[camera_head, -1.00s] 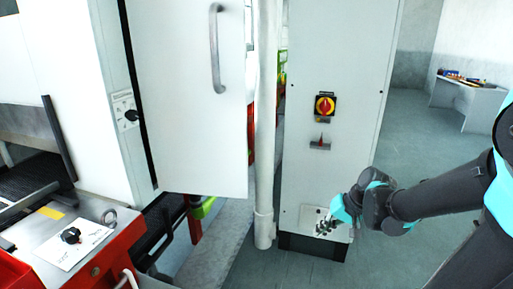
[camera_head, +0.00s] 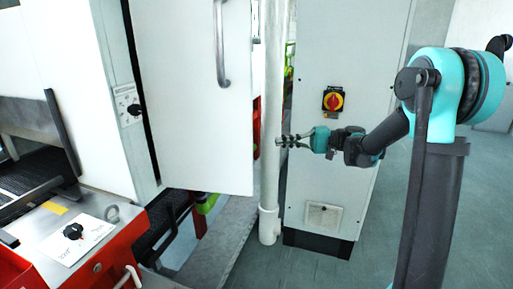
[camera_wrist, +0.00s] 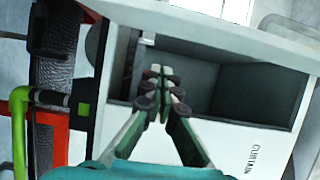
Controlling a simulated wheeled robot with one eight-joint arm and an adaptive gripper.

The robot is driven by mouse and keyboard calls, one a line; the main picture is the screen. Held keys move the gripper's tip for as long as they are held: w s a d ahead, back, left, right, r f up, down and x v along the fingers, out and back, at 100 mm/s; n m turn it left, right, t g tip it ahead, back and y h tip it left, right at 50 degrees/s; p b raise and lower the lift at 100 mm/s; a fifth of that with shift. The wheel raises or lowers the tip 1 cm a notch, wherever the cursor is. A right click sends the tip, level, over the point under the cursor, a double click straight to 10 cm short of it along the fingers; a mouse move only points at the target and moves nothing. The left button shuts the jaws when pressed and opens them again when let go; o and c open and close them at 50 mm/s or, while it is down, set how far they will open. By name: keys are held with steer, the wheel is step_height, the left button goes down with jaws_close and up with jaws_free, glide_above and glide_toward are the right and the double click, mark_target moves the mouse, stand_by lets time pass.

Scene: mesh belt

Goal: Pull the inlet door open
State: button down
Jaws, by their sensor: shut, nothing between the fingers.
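A large white door panel (camera_head: 197,125) with a vertical metal handle (camera_head: 221,45) stands at left centre in the head view. I take it for the inlet door. A dark gap runs down its left edge; I cannot tell how far it stands open. My gripper (camera_head: 281,141) is shut and empty, pointing left near the white pipe, right of the door and below its handle, apart from both in the picture. In the wrist view my shut fingers (camera_wrist: 158,75) are in front of a white housing (camera_wrist: 245,145) marked CURTAIN; the handle is not recognisable there.
A vertical white pipe (camera_head: 271,190) stands between the door and a grey cabinet (camera_head: 345,60) with a red and yellow switch (camera_head: 333,99). A red-sided control panel (camera_head: 75,243) is at lower left. Clear floor (camera_head: 395,225) lies right of the cabinet.

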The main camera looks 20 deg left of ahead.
steer(key=shift+s+a, duration=1.2)
steer(key=shift+a, duration=0.3)
steer(key=shift+s+a, duration=1.25)
steer(key=shift+a, duration=0.25)
steer(key=shift+s+a, duration=1.2)
steer(key=shift+a, duration=0.3)
steer(key=shift+s, duration=0.1)
